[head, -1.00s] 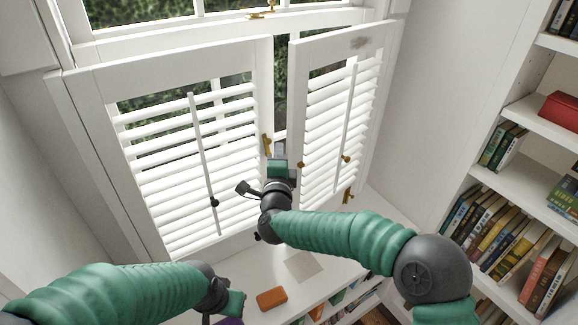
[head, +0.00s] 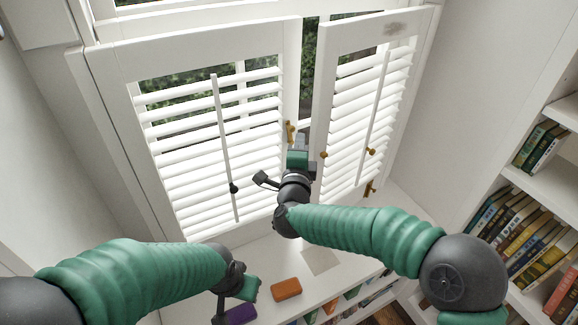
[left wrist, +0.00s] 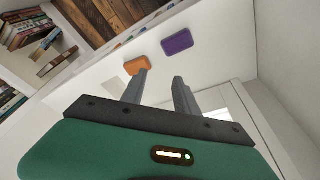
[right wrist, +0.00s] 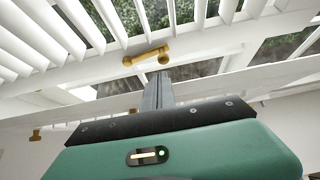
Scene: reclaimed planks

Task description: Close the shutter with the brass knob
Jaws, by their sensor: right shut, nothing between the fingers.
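The right shutter (head: 338,120) stands partly open, its free edge apart from the left shutter (head: 200,145). A small brass knob (head: 323,154) is on its free edge and another brass knob (head: 371,151) is on its tilt rod. The left shutter has a dark knob (head: 234,188) on its rod and a brass latch (head: 290,132) at its edge. My right gripper (head: 298,157) is shut and empty at the gap between the shutters, just below the latch. In the right wrist view its fingers (right wrist: 160,80) are just below a brass latch (right wrist: 147,55). My left gripper (left wrist: 160,80) is open and empty above the sill.
An orange box (head: 286,288) and a purple box (head: 241,314) lie on the white sill near my left gripper. A bookshelf (head: 540,178) stands at the right. A brass fitting (head: 369,188) is low on the right shutter's side. The sill's middle is mostly clear.

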